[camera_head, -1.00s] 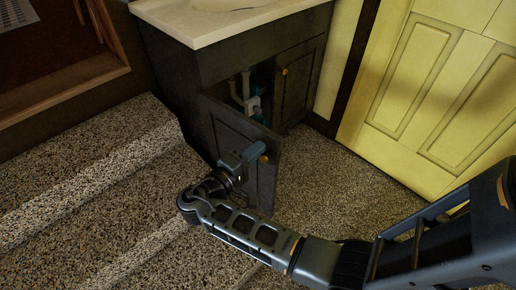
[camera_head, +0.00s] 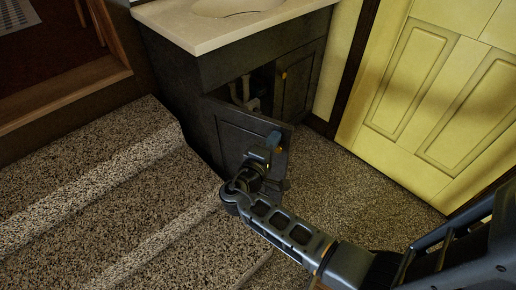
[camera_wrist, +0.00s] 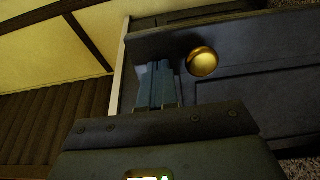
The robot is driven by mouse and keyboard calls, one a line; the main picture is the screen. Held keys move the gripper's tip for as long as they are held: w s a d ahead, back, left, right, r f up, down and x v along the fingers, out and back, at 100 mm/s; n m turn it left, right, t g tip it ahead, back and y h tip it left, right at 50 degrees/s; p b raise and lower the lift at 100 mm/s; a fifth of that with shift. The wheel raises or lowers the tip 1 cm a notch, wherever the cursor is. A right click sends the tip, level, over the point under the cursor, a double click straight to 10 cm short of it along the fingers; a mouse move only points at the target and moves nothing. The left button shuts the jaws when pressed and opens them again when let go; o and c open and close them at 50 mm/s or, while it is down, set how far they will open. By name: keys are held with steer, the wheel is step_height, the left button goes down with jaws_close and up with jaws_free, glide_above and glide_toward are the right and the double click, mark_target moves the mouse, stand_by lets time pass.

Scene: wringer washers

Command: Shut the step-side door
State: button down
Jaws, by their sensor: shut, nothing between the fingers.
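The step-side door (camera_head: 232,140) is the dark left door of the vanity cabinet (camera_head: 215,68), beside the carpeted steps. It stands partly open, swung out from the cabinet, with pipes (camera_head: 245,92) showing in the gap. My gripper (camera_head: 274,139) is shut and empty at the outer face of this door, near its free edge. In the wrist view the blue fingers (camera_wrist: 157,88) are together beside the round brass knob (camera_wrist: 202,62) on the dark door panel (camera_wrist: 265,95). I cannot tell whether the fingertips touch the panel. My wrist hides the door's lower part in the head view.
The cabinet's other door (camera_head: 300,82) is shut. A pale sink top (camera_head: 215,30) lies above. Carpeted steps (camera_head: 95,180) rise at left. A yellow panelled door (camera_head: 430,90) stands at right, with open carpeted floor (camera_head: 350,185) between.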

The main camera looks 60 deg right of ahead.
mark_target(286, 124)
steer(key=d+t, duration=0.1)
steer(key=d, duration=0.1)
steer(key=d+n+t+b, duration=0.1)
steer(key=d, duration=0.4)
steer(key=shift+d+f+n+t, duration=0.1)
steer(key=shift+f+n+t, duration=0.05)
steer(key=shift+n+t, duration=0.2)
steer(key=shift+d, duration=0.45)
